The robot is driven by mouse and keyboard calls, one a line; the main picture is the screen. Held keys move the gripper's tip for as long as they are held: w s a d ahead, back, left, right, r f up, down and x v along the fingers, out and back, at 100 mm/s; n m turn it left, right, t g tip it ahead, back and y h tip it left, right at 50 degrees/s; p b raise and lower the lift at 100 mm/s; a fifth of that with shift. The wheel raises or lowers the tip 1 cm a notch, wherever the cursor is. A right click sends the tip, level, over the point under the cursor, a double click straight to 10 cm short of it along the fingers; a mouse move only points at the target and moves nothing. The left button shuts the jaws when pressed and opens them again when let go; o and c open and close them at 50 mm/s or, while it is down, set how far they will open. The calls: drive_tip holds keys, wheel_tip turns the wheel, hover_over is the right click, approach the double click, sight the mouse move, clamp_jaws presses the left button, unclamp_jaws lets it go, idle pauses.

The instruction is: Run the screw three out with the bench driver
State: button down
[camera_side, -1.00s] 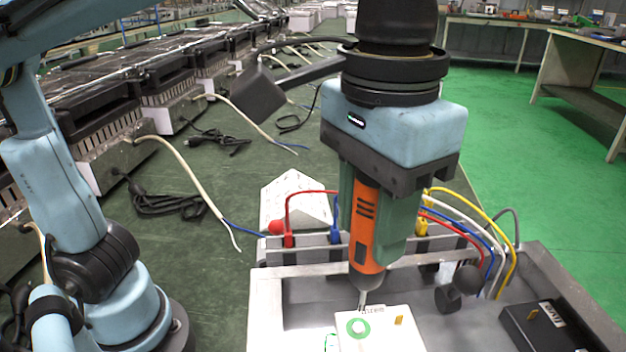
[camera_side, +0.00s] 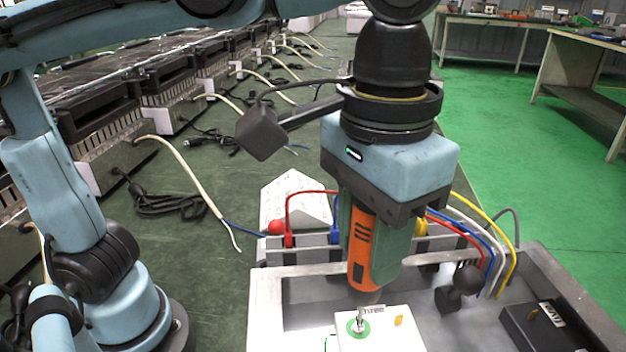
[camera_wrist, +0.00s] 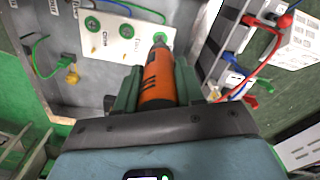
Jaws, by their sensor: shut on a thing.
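My gripper (camera_side: 375,235) is shut on the orange bench driver (camera_side: 362,248), its green fingers on both sides of the body. The driver hangs nose down, slightly tilted, over a white plate (camera_side: 385,338). Its bit is at the green ring (camera_side: 363,333) beside a small label that seems to read THREE; I cannot tell whether it is seated in the screw. In the wrist view the driver (camera_wrist: 158,78) points at the right end of the white plate (camera_wrist: 108,38), which carries several green rings in a row. The driver's nose partly covers the end ring (camera_wrist: 160,34).
The plate lies in a grey metal tray (camera_side: 265,310). Red, blue, white and yellow cables (camera_side: 490,235) stand along its back edge. A black ball-topped part (camera_side: 466,280) and a black box (camera_side: 545,325) are to the right. A white block (camera_side: 295,200) stands behind.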

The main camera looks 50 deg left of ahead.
drive_tip(key=shift+f, duration=0.55)
idle(0.4)
drive_tip(key=shift+r, duration=0.15)
idle(1.4)
drive_tip(key=shift+r, duration=2.45)
drive_tip(key=shift+r, duration=0.15)
